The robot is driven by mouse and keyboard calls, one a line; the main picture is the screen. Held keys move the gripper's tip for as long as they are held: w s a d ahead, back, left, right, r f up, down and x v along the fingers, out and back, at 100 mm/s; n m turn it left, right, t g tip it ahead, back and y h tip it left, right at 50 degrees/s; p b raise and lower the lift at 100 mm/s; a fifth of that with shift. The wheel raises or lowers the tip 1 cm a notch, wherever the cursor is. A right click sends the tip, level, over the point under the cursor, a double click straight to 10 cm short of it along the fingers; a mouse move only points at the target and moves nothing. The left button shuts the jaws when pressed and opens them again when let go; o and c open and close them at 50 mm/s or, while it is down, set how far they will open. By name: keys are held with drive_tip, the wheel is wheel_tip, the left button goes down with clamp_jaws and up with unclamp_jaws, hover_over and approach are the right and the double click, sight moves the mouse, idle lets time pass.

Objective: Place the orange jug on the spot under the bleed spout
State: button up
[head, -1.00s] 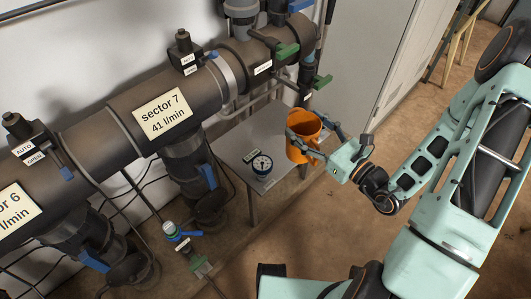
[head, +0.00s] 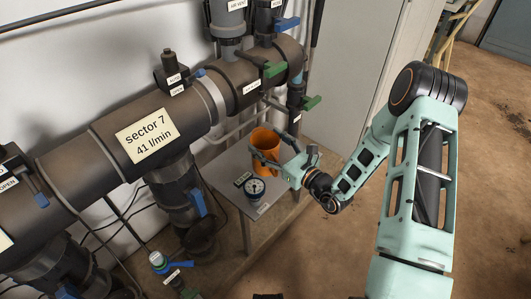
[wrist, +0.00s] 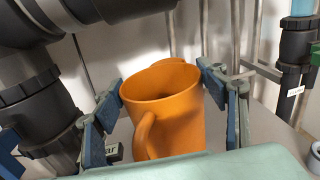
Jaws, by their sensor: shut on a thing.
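The orange jug (head: 265,152) is upright over the grey table's far part in the head view. In the wrist view the jug (wrist: 170,105) shows its open top, with its handle toward the camera. My gripper (head: 268,157) is shut on the jug, a finger on either side of its body. The jug's base is hidden, so I cannot tell whether it touches the table.
The grey table (head: 225,165) carries a round gauge (head: 254,187) and a small label block (head: 242,179) in front of the jug. The large sector 7 pipe (head: 150,135) runs along the left. A grey cabinet (head: 355,70) stands behind. A grey ring-shaped part (wrist: 314,155) shows at the wrist view's right edge.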

sight(257, 142)
drive_tip(key=shift+w+a+f, duration=0.1)
drive_tip(key=shift+a+f, duration=0.05)
drive_tip(key=shift+f, duration=0.15)
drive_tip(key=shift+w+a+f+b, duration=0.1)
drive_tip(key=shift+f+b, duration=0.25)
drive_tip(key=shift+f, duration=0.5)
drive_tip(key=shift+w+a+f+b, duration=0.1)
drive_tip(key=shift+f+b, duration=0.2)
drive_tip(key=shift+f, duration=0.65)
drive_tip(key=o, duration=1.6)
drive_tip(key=p+v, duration=0.2)
drive_tip(key=v, duration=1)
